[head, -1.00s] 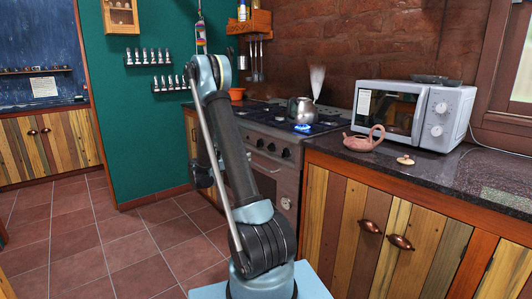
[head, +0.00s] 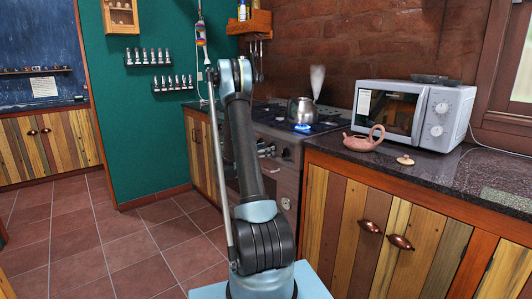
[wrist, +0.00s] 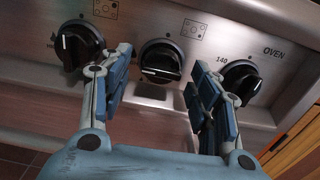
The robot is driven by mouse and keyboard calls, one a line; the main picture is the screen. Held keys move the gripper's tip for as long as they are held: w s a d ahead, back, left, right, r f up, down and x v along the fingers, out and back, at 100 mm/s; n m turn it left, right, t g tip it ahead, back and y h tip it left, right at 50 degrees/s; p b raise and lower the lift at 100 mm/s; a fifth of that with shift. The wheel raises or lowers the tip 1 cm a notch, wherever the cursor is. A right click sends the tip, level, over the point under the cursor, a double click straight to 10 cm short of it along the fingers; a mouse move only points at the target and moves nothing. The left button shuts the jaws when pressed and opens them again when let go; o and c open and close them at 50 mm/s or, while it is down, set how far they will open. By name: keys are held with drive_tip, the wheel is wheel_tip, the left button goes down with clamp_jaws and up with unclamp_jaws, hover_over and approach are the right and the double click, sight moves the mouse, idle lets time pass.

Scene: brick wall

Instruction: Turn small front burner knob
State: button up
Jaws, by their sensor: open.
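Several black stove knobs sit on the metal front panel of the stove (head: 283,180). The wrist view shows a left knob (wrist: 78,43), a middle knob (wrist: 160,62) and a right knob (wrist: 241,80) beside the word OVEN. Small burner diagrams are printed beside the left and middle knobs; which burner each marks is too small to tell. The middle knob's white line lies nearly level. My gripper (wrist: 163,70) is open and empty, its blue fingers on either side of the middle knob in the picture; I cannot tell whether they touch it.
A steaming kettle (head: 302,110) stands on the hob above a blue flame (head: 302,127). On the right counter (head: 480,180) are a teapot (head: 364,139), its lid (head: 405,160) and a microwave (head: 415,113). The tiled floor (head: 110,250) is clear on the left.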

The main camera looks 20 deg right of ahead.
drive_tip(key=shift+w+d, duration=0.1)
drive_tip(key=shift+d, duration=0.25)
drive_tip(key=shift+c, duration=0.2)
drive_tip(key=c, duration=1)
drive_tip(key=shift+m, duration=8.9)
